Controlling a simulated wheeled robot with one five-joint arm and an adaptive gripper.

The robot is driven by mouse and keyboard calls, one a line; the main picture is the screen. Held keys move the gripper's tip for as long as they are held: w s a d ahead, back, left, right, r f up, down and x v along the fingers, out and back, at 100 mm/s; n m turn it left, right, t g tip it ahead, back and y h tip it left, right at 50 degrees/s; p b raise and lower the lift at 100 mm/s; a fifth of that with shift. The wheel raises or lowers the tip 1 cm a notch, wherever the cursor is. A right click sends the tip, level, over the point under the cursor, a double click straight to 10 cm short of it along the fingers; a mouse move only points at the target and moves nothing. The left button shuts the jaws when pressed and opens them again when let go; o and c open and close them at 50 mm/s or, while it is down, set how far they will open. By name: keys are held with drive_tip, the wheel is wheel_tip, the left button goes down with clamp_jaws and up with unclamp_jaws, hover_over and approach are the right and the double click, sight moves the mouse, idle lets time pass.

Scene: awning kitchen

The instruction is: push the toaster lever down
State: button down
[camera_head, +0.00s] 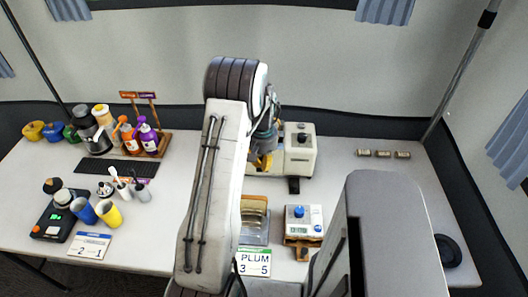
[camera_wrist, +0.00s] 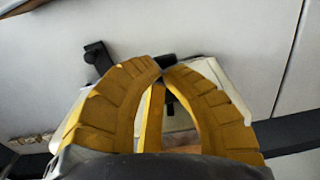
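The toaster appears to be the cream, boxy appliance (camera_head: 301,152) behind my arm, partly hidden by it. It has a dark knob on top, and a black lever-like part (camera_head: 294,185) sticks out low at its front. My gripper (camera_head: 263,162) has yellow fingers and is beside the appliance's left part. In the wrist view the fingertips (camera_wrist: 162,70) come together with nothing visible held between them. The cream body (camera_wrist: 75,118) shows behind the fingers. A small black piece (camera_wrist: 167,60) lies just past the tips; I cannot tell whether they touch. A black bar (camera_wrist: 97,57) is to the left.
In front are a tray with a bread-like piece (camera_head: 254,207), a PLUM sign (camera_head: 254,263) and a white device with a blue knob (camera_head: 303,216).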

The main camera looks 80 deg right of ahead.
drive_tip(key=shift+f+b, duration=1.2)
drive_tip(key=shift+f, duration=0.5)
drive_tip(key=shift+r, duration=0.3)
drive_tip(key=shift+r+p, duration=0.75)
drive_tip(key=shift+r, duration=0.15)
drive_tip(key=shift+r, duration=0.1)
drive_tip(key=shift+r+p, duration=2.85)
drive_tip(key=shift+r, duration=1.35)
